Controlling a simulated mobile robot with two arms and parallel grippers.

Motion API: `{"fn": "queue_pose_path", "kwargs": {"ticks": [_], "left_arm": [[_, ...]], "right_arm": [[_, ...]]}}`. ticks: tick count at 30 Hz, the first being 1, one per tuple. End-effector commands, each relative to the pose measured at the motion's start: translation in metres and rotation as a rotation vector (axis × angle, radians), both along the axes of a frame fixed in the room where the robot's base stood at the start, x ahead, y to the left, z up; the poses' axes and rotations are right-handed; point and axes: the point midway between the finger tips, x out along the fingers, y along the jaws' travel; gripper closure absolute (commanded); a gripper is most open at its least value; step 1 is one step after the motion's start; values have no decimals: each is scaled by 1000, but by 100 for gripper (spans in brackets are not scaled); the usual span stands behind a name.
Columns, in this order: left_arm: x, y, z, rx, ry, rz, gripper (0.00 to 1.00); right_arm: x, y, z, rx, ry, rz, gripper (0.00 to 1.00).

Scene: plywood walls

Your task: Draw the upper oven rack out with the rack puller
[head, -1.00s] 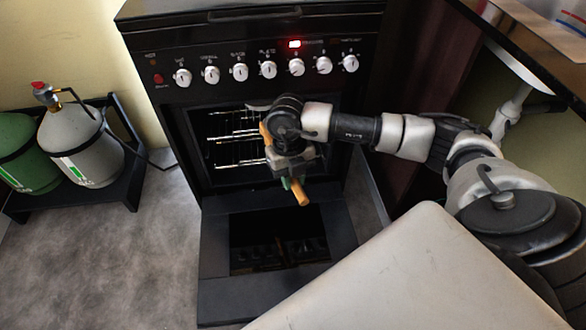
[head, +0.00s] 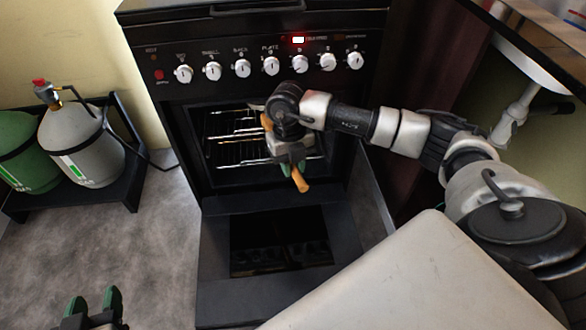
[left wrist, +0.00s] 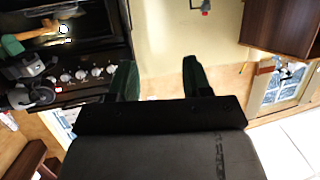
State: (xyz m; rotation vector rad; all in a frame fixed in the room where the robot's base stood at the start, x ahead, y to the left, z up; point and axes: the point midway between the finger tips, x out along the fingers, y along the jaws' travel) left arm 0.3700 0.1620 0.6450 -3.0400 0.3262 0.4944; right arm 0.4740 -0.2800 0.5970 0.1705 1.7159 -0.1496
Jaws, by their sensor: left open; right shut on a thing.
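The oven stands open in the head view. Its upper rack (head: 230,132) is inside the cavity, with another wire rack (head: 232,163) below it. My right gripper (head: 289,167) is shut on the wooden rack puller (head: 301,181), in front of the opening. The puller is tilted, its near end pointing down and right; my wrist hides part of it. I cannot tell whether it touches the upper rack. My left gripper (head: 95,302) is open and empty over the floor at bottom left. Its spread fingers (left wrist: 160,78) show in the left wrist view.
The lowered oven door (head: 218,262) juts out in front of the cavity. Control knobs (head: 242,69) line the panel above. Gas cylinders (head: 80,143) stand on a dark rack at the left. Grey floor (head: 130,245) is clear between. A counter (head: 530,50) overhangs at the right.

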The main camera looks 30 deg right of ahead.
Motion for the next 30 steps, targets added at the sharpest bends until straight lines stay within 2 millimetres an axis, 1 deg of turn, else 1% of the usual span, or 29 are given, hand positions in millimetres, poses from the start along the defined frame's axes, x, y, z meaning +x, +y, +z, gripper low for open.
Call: {"fn": "queue_pose_path", "kwargs": {"ticks": [6,16,28,30], "left_arm": [[7,-5,14,-31,-123,-9,51],[13,-11,39,-81,-323,-21,51],[12,-16,70,-145,-567,-35,51],[10,-17,75,-157,-611,-38,51]], "right_arm": [[8,-4,-2,1,-1,0,100],[19,-9,-4,1,-1,1,100],[33,-16,-6,2,-1,0,100],[32,-16,-11,1,1,0,100]]}}
